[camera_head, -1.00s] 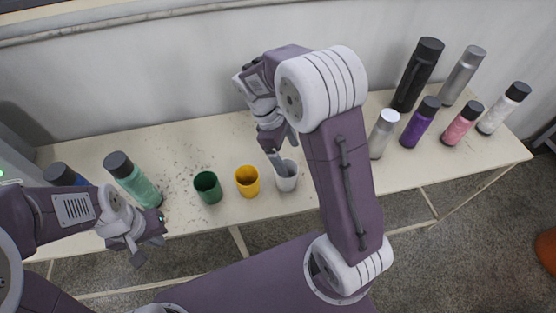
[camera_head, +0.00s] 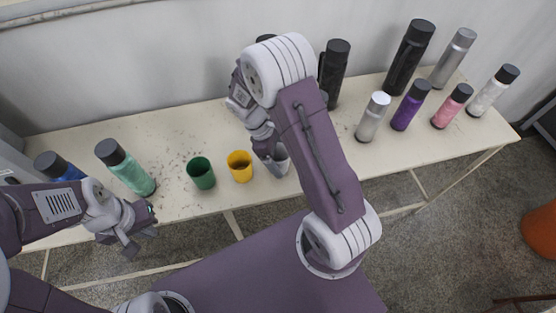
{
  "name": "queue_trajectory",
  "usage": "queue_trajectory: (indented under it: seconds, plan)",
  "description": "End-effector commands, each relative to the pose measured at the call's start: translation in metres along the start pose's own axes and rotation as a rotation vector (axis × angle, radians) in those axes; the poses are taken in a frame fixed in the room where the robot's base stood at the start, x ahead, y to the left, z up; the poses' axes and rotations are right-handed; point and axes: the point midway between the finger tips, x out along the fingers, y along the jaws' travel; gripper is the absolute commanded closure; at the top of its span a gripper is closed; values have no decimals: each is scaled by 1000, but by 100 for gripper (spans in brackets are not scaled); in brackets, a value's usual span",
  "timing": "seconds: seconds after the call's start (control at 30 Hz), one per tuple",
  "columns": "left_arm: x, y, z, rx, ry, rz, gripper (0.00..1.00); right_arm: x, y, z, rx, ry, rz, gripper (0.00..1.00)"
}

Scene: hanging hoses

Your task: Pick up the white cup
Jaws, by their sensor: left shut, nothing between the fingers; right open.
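The white cup (camera_head: 281,166) stands upright on the table, to the right of the yellow cup. My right gripper (camera_head: 270,160) is at the cup from above and covers much of it. Its fingers are mostly hidden, and I cannot tell whether they touch the cup. My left gripper (camera_head: 133,243) is shut and empty, in front of the table's front edge and away from the cup.
A yellow cup (camera_head: 240,168) and a green cup (camera_head: 202,174) stand left of the white cup. A teal bottle (camera_head: 127,168) and a blue bottle are further left. Several bottles, including a silver one (camera_head: 372,118), stand right. Bare table (camera_head: 370,165) lies right of my arm.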

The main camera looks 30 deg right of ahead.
Motion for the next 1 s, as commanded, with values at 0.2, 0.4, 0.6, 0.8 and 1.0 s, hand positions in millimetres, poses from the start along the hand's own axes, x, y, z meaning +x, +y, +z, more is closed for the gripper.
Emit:
queue_trajectory:
  seconds: [0.2, 0.4, 0.6, 0.8, 1.0]
  plan:
    - [-1, 0, 0, 0, 0, 0, 100, 15, 0, 0, 0, 2, 0, 11]
    - [0, 0, 0, 0, 0, 0, 100, 15, 0, 0, 0, 2, 0, 34]
    - [0, 0, 0, 0, 0, 0, 100, 14, 0, 0, 0, 1, 0, 76]
    - [0, 0, 0, 0, 0, 0, 100, 14, 0, 0, 0, 2, 1, 76]
    - [2, 0, 0, 0, 0, 0, 100, -2, 1, 6, 2, 3, 4, 76]
